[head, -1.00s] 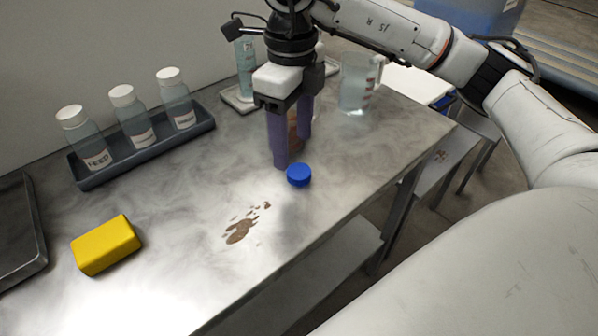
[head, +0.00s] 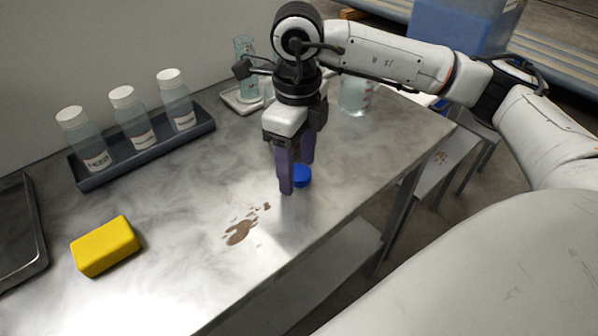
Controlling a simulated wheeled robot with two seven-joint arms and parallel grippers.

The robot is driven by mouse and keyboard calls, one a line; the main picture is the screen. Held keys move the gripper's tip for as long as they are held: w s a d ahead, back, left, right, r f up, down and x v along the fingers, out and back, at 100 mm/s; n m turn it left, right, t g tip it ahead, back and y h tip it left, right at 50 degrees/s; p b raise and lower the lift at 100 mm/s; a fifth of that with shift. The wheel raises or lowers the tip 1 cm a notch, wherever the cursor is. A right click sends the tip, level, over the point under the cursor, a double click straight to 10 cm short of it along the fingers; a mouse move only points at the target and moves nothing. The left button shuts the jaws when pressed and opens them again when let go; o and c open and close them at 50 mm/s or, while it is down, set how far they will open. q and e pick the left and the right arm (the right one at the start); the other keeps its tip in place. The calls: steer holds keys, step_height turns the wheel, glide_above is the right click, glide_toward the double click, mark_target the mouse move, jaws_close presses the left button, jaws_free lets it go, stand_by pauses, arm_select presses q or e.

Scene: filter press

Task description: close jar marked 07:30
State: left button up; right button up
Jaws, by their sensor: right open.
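A blue cap (head: 303,177) lies on the metal table, partly hidden by a finger of my right gripper. My right gripper (head: 296,177) points down with its purple fingers apart, low over the table at the cap. I cannot tell whether the fingers touch the cap or straddle it. No jar with a readable 07:30 mark shows; a patch of brown behind the fingers may be a jar, mostly hidden by the gripper. My left gripper is not in view.
Several white-capped bottles (head: 132,118) stand in a dark rack (head: 147,150) at the back left. A yellow sponge (head: 105,246), a brown spill (head: 238,232) and a dark tray (head: 20,230) lie on the table. A glass cylinder (head: 246,65) and a beaker (head: 353,98) stand behind.

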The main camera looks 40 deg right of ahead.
mark_target(298, 172)
steer(key=c, duration=1.1)
step_height(298, 172, up, 10)
steer(key=shift+r+p, duration=0.1)
steer(key=shift+p, duration=0.25)
